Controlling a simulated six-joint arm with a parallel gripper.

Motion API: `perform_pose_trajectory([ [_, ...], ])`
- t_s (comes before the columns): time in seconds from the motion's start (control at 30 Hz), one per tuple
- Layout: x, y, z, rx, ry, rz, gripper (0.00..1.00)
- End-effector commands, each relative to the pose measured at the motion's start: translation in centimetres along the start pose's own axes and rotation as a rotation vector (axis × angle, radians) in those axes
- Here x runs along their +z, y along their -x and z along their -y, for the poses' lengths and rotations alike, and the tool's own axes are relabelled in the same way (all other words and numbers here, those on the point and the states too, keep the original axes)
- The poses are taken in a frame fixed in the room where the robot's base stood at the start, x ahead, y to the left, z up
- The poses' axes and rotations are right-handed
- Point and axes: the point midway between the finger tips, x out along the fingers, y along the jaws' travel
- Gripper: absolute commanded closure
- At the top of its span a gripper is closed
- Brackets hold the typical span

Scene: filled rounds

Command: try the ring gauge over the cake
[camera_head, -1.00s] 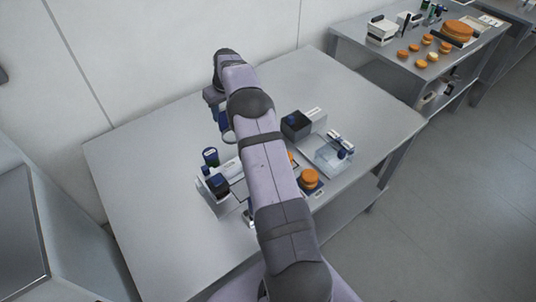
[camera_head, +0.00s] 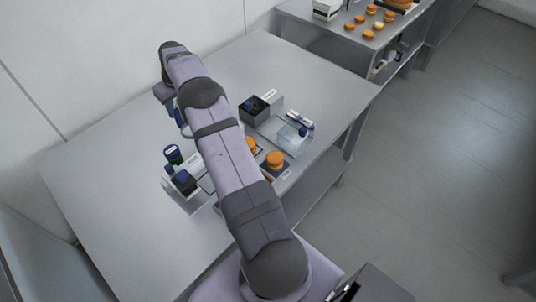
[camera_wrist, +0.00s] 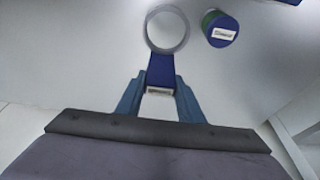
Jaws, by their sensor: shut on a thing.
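My gripper (camera_wrist: 160,80) is shut on the blue handle of the ring gauge (camera_wrist: 160,68). The gauge's pale round ring (camera_wrist: 150,41) extends beyond the fingertips and shows only grey surface through it. In the head view, my arm hides most of the gripper and the gauge, at the far left part of the table. One orange cake (camera_head: 275,159) sits on a dark blue block near the table's right front. Another orange cake (camera_head: 251,146) is partly hidden behind my arm. The ring is apart from both cakes.
A dark blue and green cylinder (camera_head: 173,154) stands beside a dark open box (camera_head: 185,181) left of my arm. Another dark box (camera_head: 254,109) and a clear box (camera_head: 295,136) stand right of it. A second table (camera_head: 330,35) holds several orange rounds. The table's back is clear.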

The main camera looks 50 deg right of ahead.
Motion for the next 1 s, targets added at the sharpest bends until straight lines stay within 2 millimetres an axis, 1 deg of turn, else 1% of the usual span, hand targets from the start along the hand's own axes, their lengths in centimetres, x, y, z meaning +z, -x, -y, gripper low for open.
perform_pose_trajectory([
  [0.17, 0.1, 0.2, -0.3, 0.002, -0.005, -0.001, 0.8],
  [0.27, 0.6, 0.5, -1.1, 0.006, -0.019, -0.001, 0.8],
  [0.37, 1.6, 1.3, -2.5, 0.013, -0.046, -0.001, 0.8],
  [0.47, 3.1, 2.4, -4.7, 0.024, -0.087, -0.003, 0.8],
  [0.57, 5.5, 3.8, -7.1, 0.039, -0.137, -0.003, 0.8],
  [0.67, 8.4, 5.4, -9.5, 0.057, -0.196, -0.003, 0.8],
  [0.7, 9.7, 6.1, -10.4, 0.064, -0.22, -0.003, 0.8],
  [0.77, 11.6, 7.1, -11.6, 0.076, -0.257, -0.005, 0.8],
  [0.8, 13.0, 7.8, -12.3, 0.083, -0.281, -0.005, 0.8],
  [0.9, 16.3, 9.2, -13.7, 0.102, -0.338, -0.006, 0.8],
  [1.0, 19.5, 10.5, -14.5, 0.118, -0.39, -0.004, 0.8],
])
